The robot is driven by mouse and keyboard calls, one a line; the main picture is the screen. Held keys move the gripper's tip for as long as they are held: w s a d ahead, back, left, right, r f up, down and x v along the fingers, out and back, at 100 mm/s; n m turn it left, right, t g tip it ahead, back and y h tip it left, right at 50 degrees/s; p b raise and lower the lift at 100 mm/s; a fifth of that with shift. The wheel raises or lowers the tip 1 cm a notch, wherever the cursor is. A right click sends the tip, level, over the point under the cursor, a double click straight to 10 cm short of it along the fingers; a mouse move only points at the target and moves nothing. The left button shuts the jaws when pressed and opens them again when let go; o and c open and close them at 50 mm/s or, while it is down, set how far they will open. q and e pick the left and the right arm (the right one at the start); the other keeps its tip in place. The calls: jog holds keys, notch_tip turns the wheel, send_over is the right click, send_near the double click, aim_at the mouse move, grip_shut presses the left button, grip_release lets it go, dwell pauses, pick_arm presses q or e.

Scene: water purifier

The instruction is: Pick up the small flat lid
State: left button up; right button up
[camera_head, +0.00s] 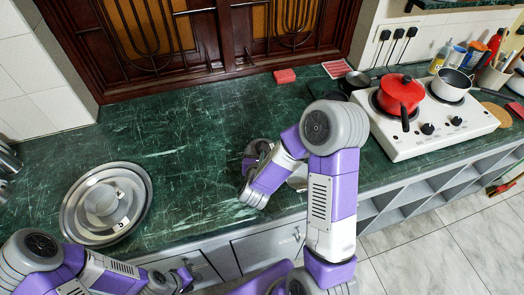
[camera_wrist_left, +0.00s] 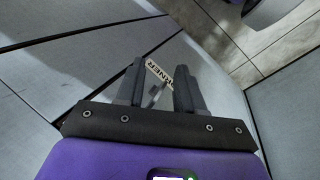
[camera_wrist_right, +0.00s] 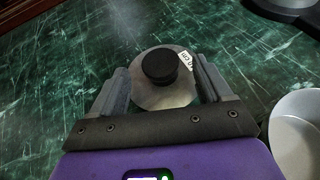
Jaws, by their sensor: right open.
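The small flat lid (camera_wrist_right: 150,96), a pale metal disc with a black round knob (camera_wrist_right: 160,66) and a white label, lies on the green counter in the right wrist view. My right gripper (camera_wrist_right: 161,74) is open, with one finger on each side of the lid. I cannot tell whether the fingers touch it. In the head view my right wrist largely hides that spot. My left gripper (camera_wrist_left: 158,88) is open and empty in the left wrist view, with grey cabinet panels beyond it. In the head view it is low at the left (camera_head: 184,278), below the counter's front edge.
A large round steel piece (camera_head: 72,207) lies on the counter at the left. A white round vessel (camera_wrist_right: 300,130) stands close to the right gripper. A red pot (camera_head: 400,92) sits on the white stove (camera_head: 410,142).

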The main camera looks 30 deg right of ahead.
jog(key=x, duration=0.2)
jog(key=shift+w+d+f, duration=0.15)
jog(key=shift+w+d, duration=0.05)
jog(key=c, duration=1.1)
